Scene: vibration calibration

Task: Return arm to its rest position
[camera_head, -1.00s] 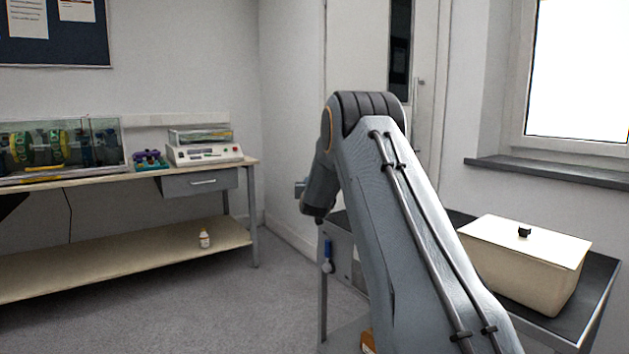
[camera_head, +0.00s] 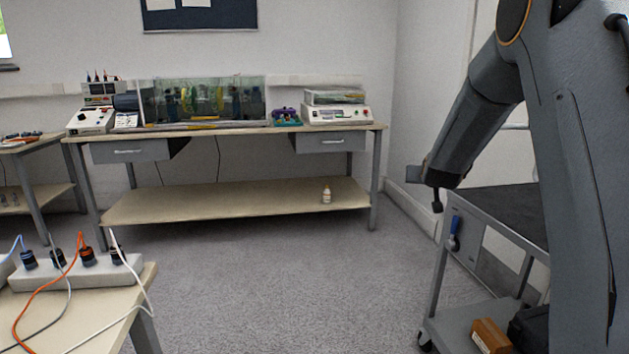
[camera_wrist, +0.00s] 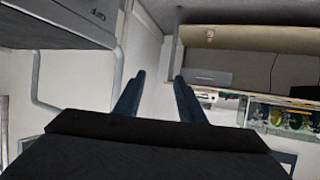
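My arm rises on the right of the head view, and its forearm slopes down to the left above the cart (camera_head: 495,228). In the wrist view my gripper (camera_wrist: 158,85) shows two dark fingers standing apart with nothing between them. The wrist picture looks upside down. In the head view I cannot make out the fingers clearly at the arm's lower end.
A bench (camera_head: 240,131) along the back wall carries a glass tank (camera_head: 203,101) and a white instrument (camera_head: 336,114). A small bottle (camera_head: 326,195) stands on its lower shelf. A power strip (camera_head: 75,270) with cables lies on the near-left table. The floor between is clear.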

